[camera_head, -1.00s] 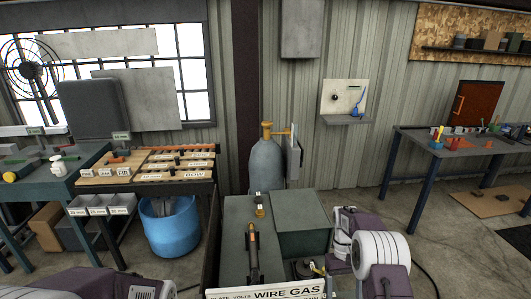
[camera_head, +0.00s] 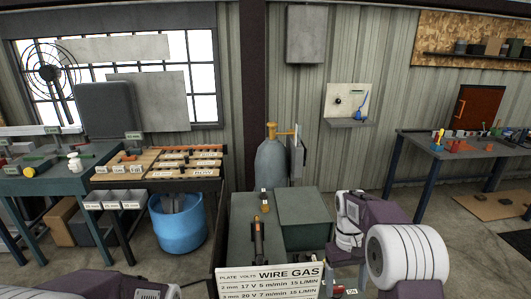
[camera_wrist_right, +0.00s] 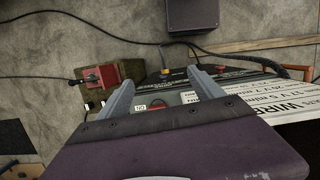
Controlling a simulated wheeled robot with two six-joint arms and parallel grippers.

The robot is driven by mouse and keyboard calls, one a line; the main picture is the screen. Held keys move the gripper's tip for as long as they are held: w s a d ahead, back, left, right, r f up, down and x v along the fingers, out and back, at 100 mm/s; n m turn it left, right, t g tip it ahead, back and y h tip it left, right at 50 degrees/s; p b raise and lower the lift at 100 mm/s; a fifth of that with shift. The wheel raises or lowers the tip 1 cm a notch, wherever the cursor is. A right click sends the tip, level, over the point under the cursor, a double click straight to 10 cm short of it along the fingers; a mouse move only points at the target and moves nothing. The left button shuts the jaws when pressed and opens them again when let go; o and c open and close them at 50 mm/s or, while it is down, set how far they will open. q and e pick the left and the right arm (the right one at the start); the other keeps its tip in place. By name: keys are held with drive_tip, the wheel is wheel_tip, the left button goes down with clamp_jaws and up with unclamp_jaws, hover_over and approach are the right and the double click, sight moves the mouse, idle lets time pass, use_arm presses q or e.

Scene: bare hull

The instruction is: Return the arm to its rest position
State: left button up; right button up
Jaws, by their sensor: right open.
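My right gripper (camera_wrist_right: 160,76) shows in the wrist view with its two grey fingers spread wide and nothing between them. Beyond the fingers are the dark top of a machine and its white printed panel (camera_wrist_right: 285,100). In the head view my right arm (camera_head: 385,235), purple and white, is bent at the lower right, beside the green cabinet; its fingers cannot be made out clearly there. My left arm (camera_head: 80,287) shows only as purple and white links along the lower left edge; its gripper is out of view.
A welding machine (camera_head: 238,240) with a WIRE GAS chart (camera_head: 270,280) stands in front. A gas cylinder (camera_head: 270,162) is behind it. A blue bin (camera_head: 178,230) and tool bench stand left, another table (camera_head: 465,147) right. Cables cross the floor in the wrist view.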

drive_tip(key=s+a+r+t, duration=0.2)
drive_tip(key=s+a, duration=0.1)
drive_tip(key=s, duration=0.4)
drive_tip(key=s+a+f+m+t, duration=0.1)
drive_tip(key=s+f+t, duration=0.1)
drive_tip(key=s+f, duration=0.3)
drive_tip(key=s, duration=0.3)
drive_tip(key=shift+s+a+f+m+y, duration=0.2)
drive_tip(key=shift+s+f+m+y, duration=0.1)
drive_tip(key=shift+y, duration=0.1)
drive_tip(key=shift+s, duration=0.1)
